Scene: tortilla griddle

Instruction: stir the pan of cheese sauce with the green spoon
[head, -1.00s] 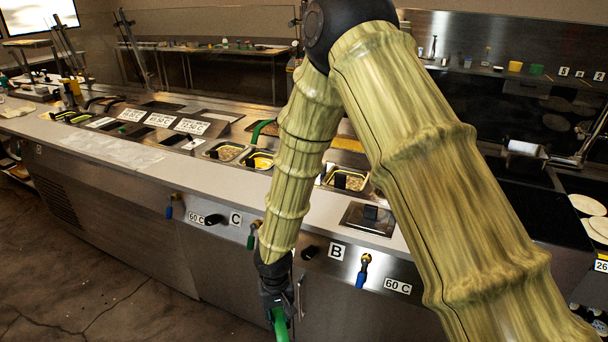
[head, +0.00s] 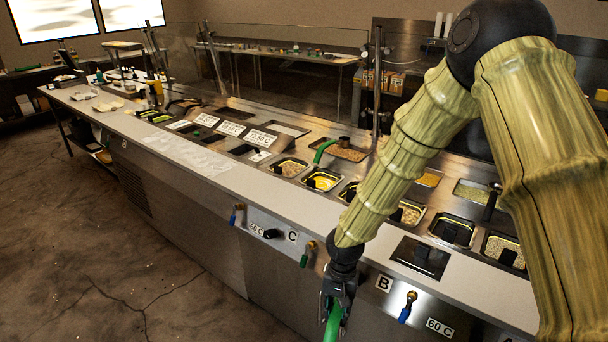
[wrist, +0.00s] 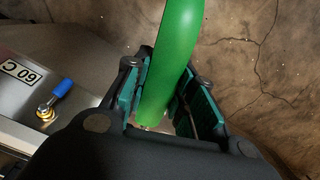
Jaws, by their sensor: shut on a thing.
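My gripper (head: 336,300) hangs in front of the counter's front panel, below the counter top. It is shut on the green spoon (head: 332,325). In the wrist view the thick green handle (wrist: 172,60) passes between the dark-green finger pads, with bare floor behind it. The spoon's far end is out of view in both frames. A pan of yellow sauce (head: 322,180), which looks like the cheese sauce, sits in the counter's row of pans, up and to the left of my gripper. A dark handle stands in that pan.
Another green-handled utensil (head: 325,149) lies behind the yellow pan. Several other food pans line the counter (head: 215,172). Valve handles, including a blue one (head: 406,310), stick out of the front panel near my gripper. The floor (head: 120,270) at left is clear.

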